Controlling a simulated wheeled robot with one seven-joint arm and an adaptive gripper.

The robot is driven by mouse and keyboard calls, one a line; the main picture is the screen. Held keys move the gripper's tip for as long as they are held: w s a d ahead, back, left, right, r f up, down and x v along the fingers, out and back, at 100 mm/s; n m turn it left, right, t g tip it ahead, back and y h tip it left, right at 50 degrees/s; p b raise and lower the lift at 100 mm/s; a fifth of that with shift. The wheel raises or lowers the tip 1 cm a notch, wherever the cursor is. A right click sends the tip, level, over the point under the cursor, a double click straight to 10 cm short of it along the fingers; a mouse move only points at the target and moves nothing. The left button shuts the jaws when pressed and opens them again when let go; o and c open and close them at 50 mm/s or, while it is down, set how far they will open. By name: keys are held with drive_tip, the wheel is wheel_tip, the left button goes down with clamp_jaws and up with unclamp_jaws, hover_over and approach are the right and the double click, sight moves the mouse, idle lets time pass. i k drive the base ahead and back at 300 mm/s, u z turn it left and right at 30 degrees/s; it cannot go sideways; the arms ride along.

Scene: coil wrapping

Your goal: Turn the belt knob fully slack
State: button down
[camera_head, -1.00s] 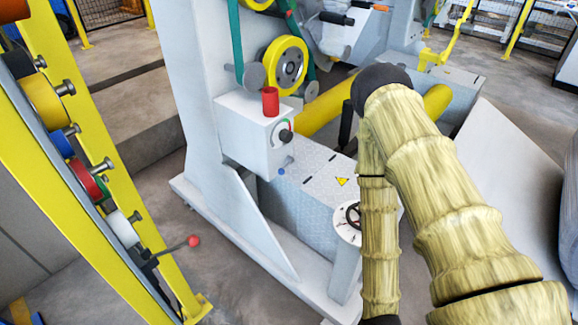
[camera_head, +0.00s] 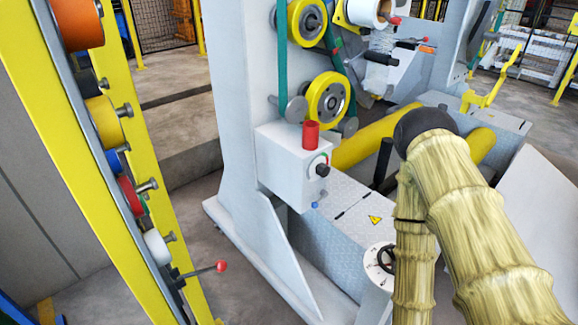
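A small black knob (camera_head: 322,170) sits on the front of a light grey box (camera_head: 286,172) on the machine's upright. A coloured arc, green and red, curves beside the knob. Its exact setting is too small to read. A green belt (camera_head: 281,55) runs past two yellow wheels (camera_head: 328,99) above the box. I cannot tell for sure which of the two is the belt knob. My arm bends at a black elbow and goes down out of the picture; my gripper is out of view.
A red cylinder (camera_head: 310,134) stands on the box. A yellow rack (camera_head: 60,130) with coloured rolls and a red-tipped lever (camera_head: 220,266) fills the left. A grey housing with a warning sign (camera_head: 375,219) lies behind my arm. Some floor between rack and machine is clear.

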sight(323, 170)
drive_tip(key=u, duration=1.45)
drive_tip(key=k, duration=1.6)
drive_tip(key=z, duration=0.7)
drive_tip(key=i, duration=1)
